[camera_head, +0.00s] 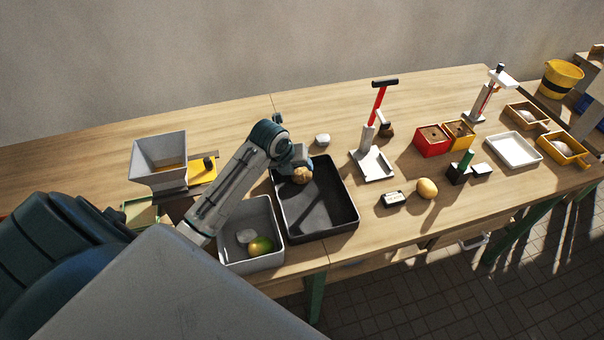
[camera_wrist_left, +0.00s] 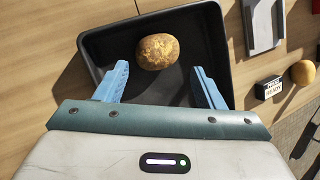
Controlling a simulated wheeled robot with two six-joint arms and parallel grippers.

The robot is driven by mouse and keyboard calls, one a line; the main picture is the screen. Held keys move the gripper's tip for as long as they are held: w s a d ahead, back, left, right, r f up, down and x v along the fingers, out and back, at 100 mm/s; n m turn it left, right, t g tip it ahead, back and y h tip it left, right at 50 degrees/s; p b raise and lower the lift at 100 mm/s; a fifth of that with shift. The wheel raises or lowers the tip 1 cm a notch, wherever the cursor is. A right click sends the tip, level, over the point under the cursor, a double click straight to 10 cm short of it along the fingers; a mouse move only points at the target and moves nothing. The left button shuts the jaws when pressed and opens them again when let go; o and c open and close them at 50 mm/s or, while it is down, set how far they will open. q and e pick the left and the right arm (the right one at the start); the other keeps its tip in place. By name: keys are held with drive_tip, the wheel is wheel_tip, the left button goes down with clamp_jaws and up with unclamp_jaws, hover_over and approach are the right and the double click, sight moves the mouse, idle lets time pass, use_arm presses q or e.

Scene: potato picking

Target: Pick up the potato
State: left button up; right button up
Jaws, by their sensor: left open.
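A brown potato (camera_head: 302,175) lies in the black tray (camera_head: 343,214), near its back left end in the head view. In the left wrist view the potato (camera_wrist_left: 158,51) shows between and beyond the two blue fingertips, inside the tray (camera_wrist_left: 205,25). My left gripper (camera_wrist_left: 158,82) is open and empty, with its fingers apart. In the head view the left gripper (camera_head: 300,162) is over the back left part of the tray, close to the potato, and partly hides it. I cannot tell whether a finger touches it. My right gripper is not in view.
A grey bin (camera_head: 233,266) with a green-yellow fruit (camera_head: 261,246) stands left of the tray. To the right are a yellow round item (camera_head: 427,188), a small black-and-white box (camera_head: 395,199) and a red-handled press (camera_head: 375,165). A grey hopper (camera_head: 158,160) stands at the left.

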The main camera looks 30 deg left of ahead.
sight(300, 171)
use_arm(q)
drive_tip(key=shift+w+f+p, duration=0.35)
drive_tip(key=shift+f+p, duration=0.1)
drive_tip(key=shift+f, duration=0.1)
drive_tip(key=p+x, duration=0.1)
drive_tip(key=x, duration=0.2)
drive_tip(key=shift+w+a+f+p, duration=0.1)
drive_tip(key=shift+a+p, duration=0.1)
drive_tip(key=shift+p, duration=0.1)
drive_tip(key=shift+w+f, duration=0.2)
drive_tip(key=shift+f, duration=0.35)
drive_tip(key=c, duration=0.7)
drive_tip(key=shift+c, duration=0.2)
drive_tip(key=shift+r, duration=0.15)
